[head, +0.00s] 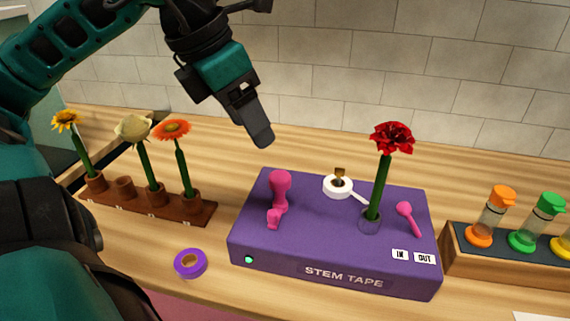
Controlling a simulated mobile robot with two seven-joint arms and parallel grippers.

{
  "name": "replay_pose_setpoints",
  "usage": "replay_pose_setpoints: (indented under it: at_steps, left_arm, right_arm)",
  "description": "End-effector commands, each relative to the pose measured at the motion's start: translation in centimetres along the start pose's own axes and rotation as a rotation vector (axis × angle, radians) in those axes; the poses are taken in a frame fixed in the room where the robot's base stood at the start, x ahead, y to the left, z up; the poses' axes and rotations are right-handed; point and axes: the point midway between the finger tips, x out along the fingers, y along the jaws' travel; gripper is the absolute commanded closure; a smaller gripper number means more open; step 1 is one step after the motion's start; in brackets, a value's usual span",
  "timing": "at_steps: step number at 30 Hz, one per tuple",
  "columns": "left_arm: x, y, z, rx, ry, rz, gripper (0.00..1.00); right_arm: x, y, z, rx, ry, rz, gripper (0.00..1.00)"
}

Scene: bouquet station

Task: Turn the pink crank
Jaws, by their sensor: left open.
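The pink crank (279,186) stands on the left part of the top of the purple stem tape box (330,268), its thick knob upright and a smaller pink piece low at its front. My left gripper (262,136) hangs above and slightly left of the crank, pointing down, clear of it. Its fingers overlap in this view, so the gap is hidden; nothing shows in it. A red flower (391,140) stands upright in a holder on the box's right part. A white tape roll (338,187) sits behind the middle. My right gripper is not in view.
A smaller pink lever (409,217) lies right of the red flower. A brown rack (182,211) with several flowers stands left, and a purple tape roll (190,263) lies in front. A wooden holder (490,264) with coloured-cap bottles stands right. A tiled wall is behind.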

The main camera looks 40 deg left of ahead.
Motion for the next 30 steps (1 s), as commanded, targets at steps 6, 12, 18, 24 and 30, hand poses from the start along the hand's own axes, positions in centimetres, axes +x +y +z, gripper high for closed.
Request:
replay_pose_setpoints:
  at_steps: [6,12,18,24,30]
  left_arm:
    - [3.8,-0.1,-0.2,0.001,0.008,-0.003,0.36]
    - [7.2,-0.1,-0.2,0.002,0.007,-0.002,0.36]
    - [9.9,-0.1,-0.2,0.002,0.005,-0.002,0.36]
    - [11.3,0.0,-0.1,0.001,0.002,0.000,0.36]
    - [11.7,0.0,-0.1,0.001,0.000,-0.001,0.36]
  right_arm:
    - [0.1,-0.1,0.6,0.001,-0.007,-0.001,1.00]
    - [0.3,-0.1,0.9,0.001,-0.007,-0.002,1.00]
    - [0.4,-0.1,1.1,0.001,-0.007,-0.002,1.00]
    - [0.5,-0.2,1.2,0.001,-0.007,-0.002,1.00]
    - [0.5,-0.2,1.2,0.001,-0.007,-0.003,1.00]
